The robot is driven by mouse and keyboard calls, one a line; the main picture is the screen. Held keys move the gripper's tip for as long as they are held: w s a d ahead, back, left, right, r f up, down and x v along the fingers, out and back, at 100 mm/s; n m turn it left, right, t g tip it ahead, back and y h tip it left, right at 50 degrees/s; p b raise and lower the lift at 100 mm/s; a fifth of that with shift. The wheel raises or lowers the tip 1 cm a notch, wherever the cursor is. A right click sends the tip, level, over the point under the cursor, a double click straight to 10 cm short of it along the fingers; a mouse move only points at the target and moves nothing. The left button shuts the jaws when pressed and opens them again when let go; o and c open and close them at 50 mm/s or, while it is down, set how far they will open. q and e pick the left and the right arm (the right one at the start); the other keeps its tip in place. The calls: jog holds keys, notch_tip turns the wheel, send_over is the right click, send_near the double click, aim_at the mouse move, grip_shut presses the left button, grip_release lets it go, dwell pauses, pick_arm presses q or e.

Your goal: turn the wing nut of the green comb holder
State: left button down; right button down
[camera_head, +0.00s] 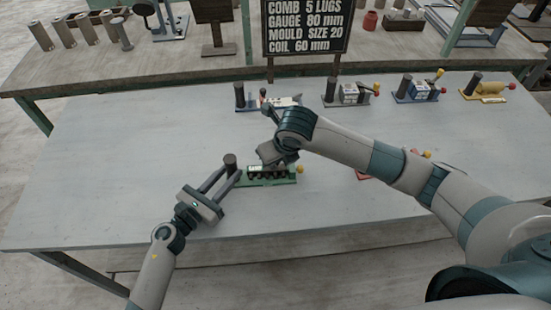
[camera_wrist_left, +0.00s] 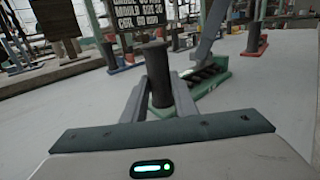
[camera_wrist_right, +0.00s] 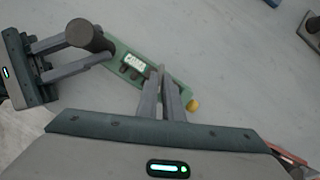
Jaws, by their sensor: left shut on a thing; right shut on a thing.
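The green comb holder (camera_head: 285,181) lies near the front of the table, with a dark upright post (camera_head: 231,161) at its left end and a yellow knob (camera_head: 299,170) at its right. My left gripper (camera_head: 226,172) is shut on the post; the left wrist view shows a finger on each side of the post (camera_wrist_left: 158,75). My right gripper (camera_wrist_right: 160,80) comes down onto the middle of the holder (camera_wrist_right: 122,58), beside its white label, with its fingers nearly together. It is shut on a small part there, apparently the wing nut, which the fingertips hide.
Several other holders stand along the back, among them a blue one (camera_head: 415,94) and a yellow one (camera_head: 485,95). A red holder (camera_head: 363,175) is partly hidden under my right arm. A sign (camera_head: 306,27) stands behind. The table's left side is clear.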

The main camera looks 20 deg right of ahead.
jog(key=shift+a+m+h, duration=0.1)
jog(key=shift+m+h, duration=0.3)
jog(key=shift+m, duration=0.7)
jog(key=c, duration=1.9)
grip_release()
jog(key=shift+r, duration=0.15)
jog(key=v, duration=1.1)
jog(key=shift+s+r, duration=0.25)
jog(key=shift+s, duration=0.1)
